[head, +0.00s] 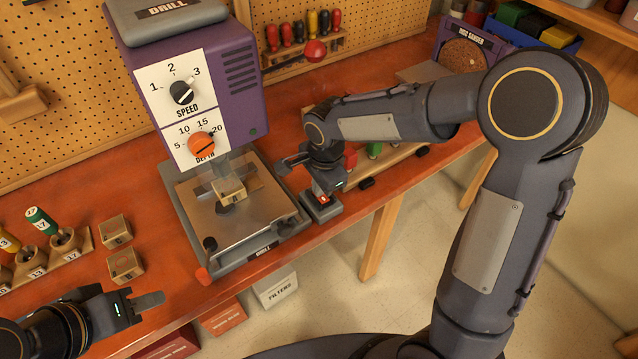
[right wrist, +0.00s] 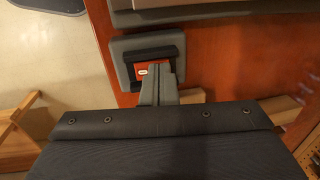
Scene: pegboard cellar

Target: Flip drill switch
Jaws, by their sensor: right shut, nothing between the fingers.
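The drill press (head: 190,90) is purple with SPEED and DEPTH dials and stands on the workbench. Its switch is a red rocker (head: 323,200) on a small grey box (head: 322,215) at the bench's front edge, right of the drill base. My right gripper (head: 322,188) points down at the switch, shut and empty. In the right wrist view its closed fingertips (right wrist: 160,78) overlap the edge of the red rocker (right wrist: 143,71); I cannot tell if they touch.
A small block (head: 229,190) sits on the drill's plate. Two wooden blocks (head: 116,231) and a rack of numbered bits (head: 50,255) stand to the left. A disc sander (head: 465,50) is at the back right. Boxes (head: 276,287) stand below the bench.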

